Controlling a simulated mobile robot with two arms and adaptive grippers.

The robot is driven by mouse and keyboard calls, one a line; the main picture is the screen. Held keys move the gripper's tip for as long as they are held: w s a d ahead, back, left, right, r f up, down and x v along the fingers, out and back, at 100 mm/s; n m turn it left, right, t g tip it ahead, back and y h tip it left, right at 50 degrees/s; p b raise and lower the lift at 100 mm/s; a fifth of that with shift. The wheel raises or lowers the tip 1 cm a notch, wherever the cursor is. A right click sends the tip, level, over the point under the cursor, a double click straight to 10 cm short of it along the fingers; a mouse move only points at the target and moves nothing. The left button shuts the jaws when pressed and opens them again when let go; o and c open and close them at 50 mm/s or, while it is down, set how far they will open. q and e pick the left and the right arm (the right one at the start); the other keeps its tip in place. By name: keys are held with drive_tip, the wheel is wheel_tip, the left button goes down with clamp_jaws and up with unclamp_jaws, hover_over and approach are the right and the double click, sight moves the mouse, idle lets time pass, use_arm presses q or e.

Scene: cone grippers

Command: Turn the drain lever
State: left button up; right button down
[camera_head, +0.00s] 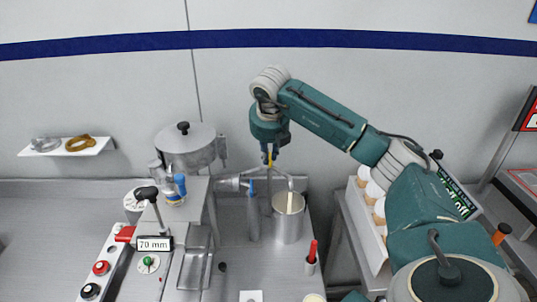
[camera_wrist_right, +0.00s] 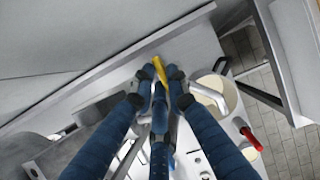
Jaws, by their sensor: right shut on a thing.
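The drain lever appears to be the yellow handle (camera_head: 270,158) above the horizontal pipe (camera_head: 228,184) of the steel machine. My right gripper (camera_head: 268,150) points down at it from above, and its fingers are hard to make out in the head view. In the right wrist view the blue fingers of my right gripper (camera_wrist_right: 162,80) close around the yellow handle (camera_wrist_right: 158,66), whose upper end sticks out past the fingertips. The rest of the lever is hidden by the fingers. My left gripper is not in view.
A steel pot (camera_head: 287,222) stands close below the pipe outlet, with pale content. A red-handled tool (camera_head: 311,256) stands in a small holder in front. A steel vessel (camera_head: 186,148) is on the left. A white box with eggs (camera_head: 364,215) is on the right.

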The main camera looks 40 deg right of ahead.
drive_tip(key=c, duration=2)
unclamp_jaws()
drive_tip(key=shift+r, duration=0.15)
drive_tip(key=v, duration=1.2)
drive_tip(key=shift+s, duration=0.1)
